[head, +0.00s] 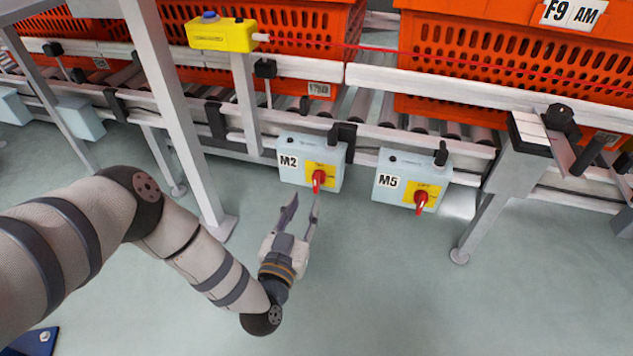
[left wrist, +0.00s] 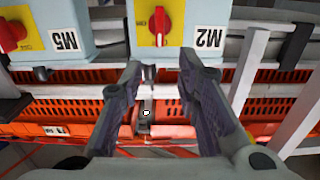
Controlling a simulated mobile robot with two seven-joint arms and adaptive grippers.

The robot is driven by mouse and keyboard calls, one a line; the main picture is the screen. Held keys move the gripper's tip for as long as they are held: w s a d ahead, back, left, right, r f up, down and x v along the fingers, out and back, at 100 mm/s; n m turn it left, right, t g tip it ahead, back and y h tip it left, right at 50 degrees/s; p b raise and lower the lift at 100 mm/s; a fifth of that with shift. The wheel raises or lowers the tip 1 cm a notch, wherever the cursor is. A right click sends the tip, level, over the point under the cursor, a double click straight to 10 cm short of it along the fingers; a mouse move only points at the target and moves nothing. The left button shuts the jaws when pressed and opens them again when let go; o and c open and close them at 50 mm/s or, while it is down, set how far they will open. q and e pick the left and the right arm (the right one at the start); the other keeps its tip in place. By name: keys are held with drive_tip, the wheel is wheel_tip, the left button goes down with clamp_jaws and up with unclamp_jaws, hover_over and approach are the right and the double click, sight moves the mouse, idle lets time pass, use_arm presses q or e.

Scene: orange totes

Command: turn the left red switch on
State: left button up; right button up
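The left red switch (head: 318,180) is a rotary knob on a yellow plate, on the pale blue M2 box (head: 295,170). In the left wrist view, which is upside down, this switch (left wrist: 160,24) shows at the top middle with its handle roughly upright. The right red switch (head: 420,200) is on the M5 box (head: 386,187). My left gripper (head: 304,203) is open and empty, just below and in front of the M2 switch. In the left wrist view its fingers (left wrist: 160,66) are apart, with no clear contact with the knob. My right gripper is out of view.
Both boxes hang from the conveyor rail (head: 400,135). Orange totes (head: 480,50) stand on the rollers. A yellow box with a blue button (head: 222,34) sits on a post. A leg (head: 482,225) stands right of M5.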

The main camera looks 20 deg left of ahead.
sight(315, 180)
use_arm(q)
drive_tip(key=w+b, duration=0.1)
drive_tip(key=w, duration=0.1)
drive_tip(key=w+b, duration=0.1)
drive_tip(key=w, duration=0.4)
drive_tip(key=shift+w+a+f+b, duration=0.25)
drive_tip(key=shift+f+b, duration=0.05)
drive_tip(key=shift+b, duration=0.1)
drive_tip(key=shift+w+r, duration=0.15)
drive_tip(key=shift+w, duration=0.4)
clamp_jaws()
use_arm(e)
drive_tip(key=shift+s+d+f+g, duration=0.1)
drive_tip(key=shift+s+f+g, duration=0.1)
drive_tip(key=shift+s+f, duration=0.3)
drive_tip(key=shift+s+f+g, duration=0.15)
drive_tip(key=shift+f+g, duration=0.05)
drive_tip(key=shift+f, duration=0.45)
